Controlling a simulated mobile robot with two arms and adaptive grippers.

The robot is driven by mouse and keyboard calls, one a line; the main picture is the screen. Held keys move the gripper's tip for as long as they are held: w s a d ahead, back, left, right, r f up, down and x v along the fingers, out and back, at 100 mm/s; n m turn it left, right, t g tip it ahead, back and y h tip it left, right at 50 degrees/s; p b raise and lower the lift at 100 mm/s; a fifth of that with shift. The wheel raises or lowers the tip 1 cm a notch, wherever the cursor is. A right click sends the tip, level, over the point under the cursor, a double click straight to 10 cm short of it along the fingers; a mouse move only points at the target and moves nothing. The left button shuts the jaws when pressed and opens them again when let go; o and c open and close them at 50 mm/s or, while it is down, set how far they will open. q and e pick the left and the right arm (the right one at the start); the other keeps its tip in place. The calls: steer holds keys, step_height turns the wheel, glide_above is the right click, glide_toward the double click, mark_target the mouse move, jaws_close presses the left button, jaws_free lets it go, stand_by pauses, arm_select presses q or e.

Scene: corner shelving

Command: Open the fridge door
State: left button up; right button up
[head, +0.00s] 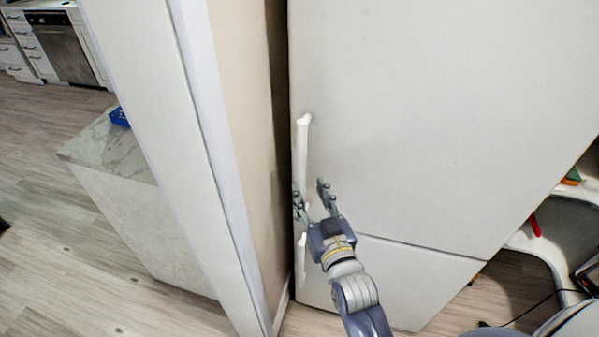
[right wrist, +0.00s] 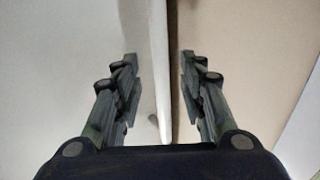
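The white fridge (head: 430,120) stands upright, with a large upper door and a smaller lower door (head: 400,280). The upper door looks shut. Its long white handle (head: 302,145) runs vertically along the left edge. My right gripper (head: 311,186) is at the lower part of this handle, fingers spread. In the right wrist view, the handle (right wrist: 159,70) lies between the open fingers (right wrist: 158,75), with gaps visible on both sides; I cannot tell how deep it sits. A lower handle (head: 301,262) is partly hidden behind the gripper. My left gripper is not in view.
A white-edged wall panel (head: 165,120) stands close to the fridge's left side, leaving a narrow dark gap. A marble-topped counter (head: 105,150) is beyond it. A white curved shelf (head: 555,240) with small items stands at the right. Wooden floor (head: 40,230) is open at the left.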

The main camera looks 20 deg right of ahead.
mark_target(303, 179)
steer(key=w+p, duration=0.1)
steer(key=w, duration=0.5)
steer(key=shift+w, duration=0.3)
jaws_close()
